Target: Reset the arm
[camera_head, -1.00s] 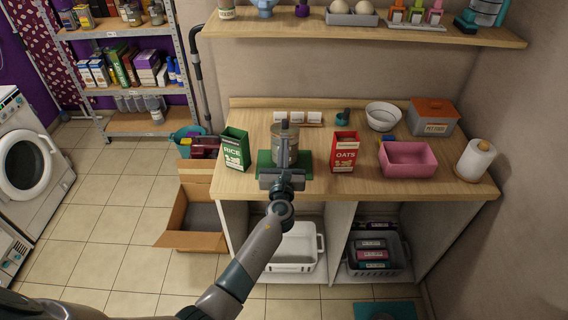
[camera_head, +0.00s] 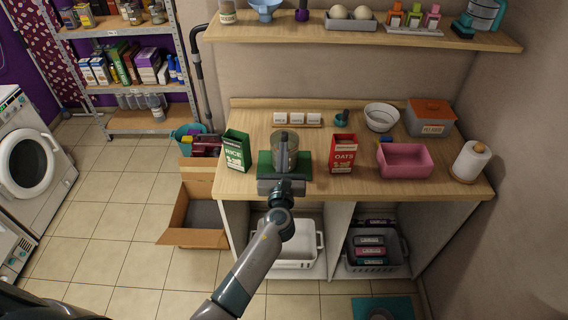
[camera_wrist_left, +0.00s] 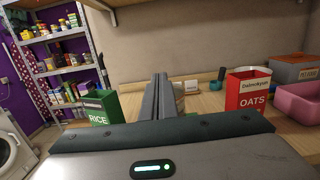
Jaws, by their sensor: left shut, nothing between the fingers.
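My left gripper (camera_head: 284,158) is shut and empty. It reaches over the front of the worktop (camera_head: 216,186), in front of a clear jar (camera_head: 285,141) on a green mat (camera_head: 264,160). I cannot tell whether the fingers touch the jar. In the left wrist view the closed fingers (camera_wrist_left: 160,100) point toward the back wall and hide most of what lies behind them. A green rice box (camera_head: 237,151) stands left of the jar and a red oats box (camera_head: 343,153) stands right of it. My right gripper is not in view.
A pink bin (camera_head: 405,160), a white bowl (camera_head: 381,117), a lidded grey box (camera_head: 430,118) and a paper roll (camera_head: 471,161) stand on the right of the worktop. A shelf (camera_head: 364,33) hangs above. An open carton (camera_head: 196,235) is on the floor at left.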

